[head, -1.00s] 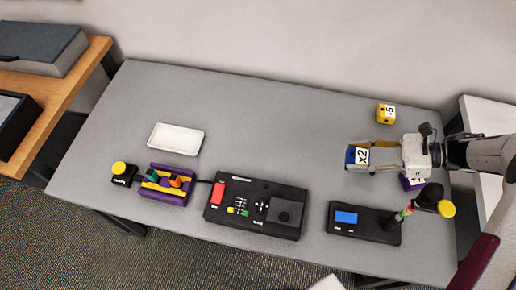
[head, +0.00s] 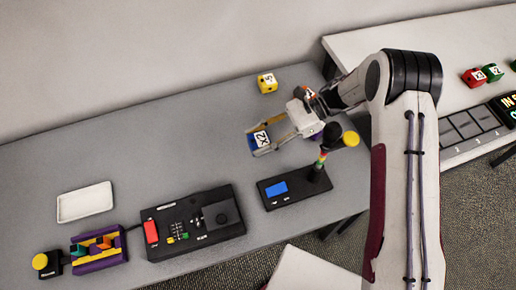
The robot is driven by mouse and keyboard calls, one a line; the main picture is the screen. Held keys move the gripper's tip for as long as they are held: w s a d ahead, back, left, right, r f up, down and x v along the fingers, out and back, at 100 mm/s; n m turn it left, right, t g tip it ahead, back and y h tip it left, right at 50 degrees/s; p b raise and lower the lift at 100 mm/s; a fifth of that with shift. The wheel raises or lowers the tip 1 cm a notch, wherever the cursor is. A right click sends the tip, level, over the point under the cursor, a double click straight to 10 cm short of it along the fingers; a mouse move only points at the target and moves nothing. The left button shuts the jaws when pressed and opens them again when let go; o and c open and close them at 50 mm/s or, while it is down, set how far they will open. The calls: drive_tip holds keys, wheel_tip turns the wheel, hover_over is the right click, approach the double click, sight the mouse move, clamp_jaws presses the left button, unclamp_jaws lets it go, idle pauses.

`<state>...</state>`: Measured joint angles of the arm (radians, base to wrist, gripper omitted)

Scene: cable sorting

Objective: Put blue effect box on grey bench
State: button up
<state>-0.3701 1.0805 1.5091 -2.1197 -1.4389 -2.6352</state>
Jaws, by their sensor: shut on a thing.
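The blue effect box (head: 252,143), with a white "x2" label on one face, is between the fingers of my gripper (head: 262,140) in the head view. The fingers are shut on it from both sides. The grey bench (head: 140,135) spreads beneath and around it. The box is over the bench's right part, behind the black device with a blue screen. I cannot tell whether it touches the bench top or hangs a little above it.
A yellow box (head: 267,83) sits behind my gripper. A black device with a blue screen (head: 277,188) and yellow-topped post stands in front. A black console (head: 205,228), purple holder (head: 98,248) and white tray (head: 85,203) are leftward. A purple box is mostly hidden beneath my gripper. The bench's middle is clear.

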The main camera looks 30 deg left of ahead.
drive_tip(key=shift+f, duration=0.95)
drive_tip(key=shift+f, duration=1.9)
drive_tip(key=shift+f, duration=0.15)
drive_tip(key=o, duration=1.2)
drive_tip(key=shift+v, duration=6.05)
